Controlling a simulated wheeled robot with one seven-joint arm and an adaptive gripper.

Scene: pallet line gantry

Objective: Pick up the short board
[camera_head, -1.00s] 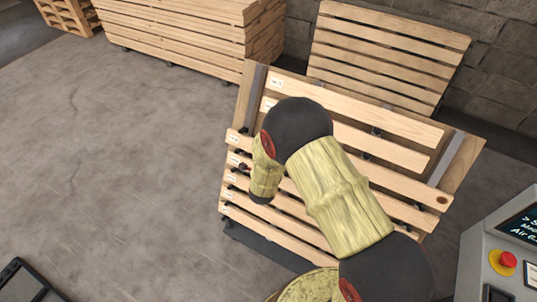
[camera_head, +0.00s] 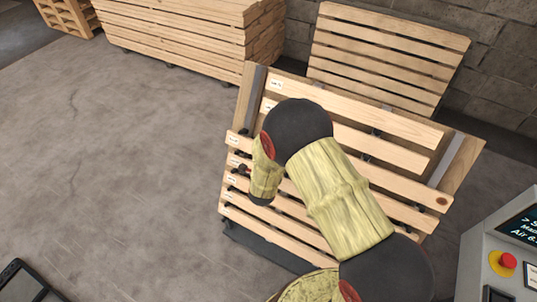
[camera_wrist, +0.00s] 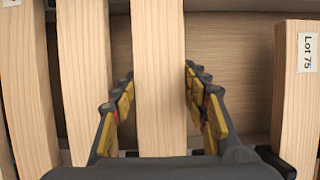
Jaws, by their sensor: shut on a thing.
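In the wrist view, a pale wooden board (camera_wrist: 159,70) runs between the two fingers of my gripper (camera_wrist: 160,105). One yellow-padded finger is on each side of it, and the gripper is shut on this board.
A board marked Lot 75 (camera_wrist: 296,100) lies right of the held board, with a wide gap between. Another board (camera_wrist: 85,80) lies close on the left. A control box with a red button (camera_head: 508,260) stands at the right. A tall board stack (camera_head: 175,35) is behind.

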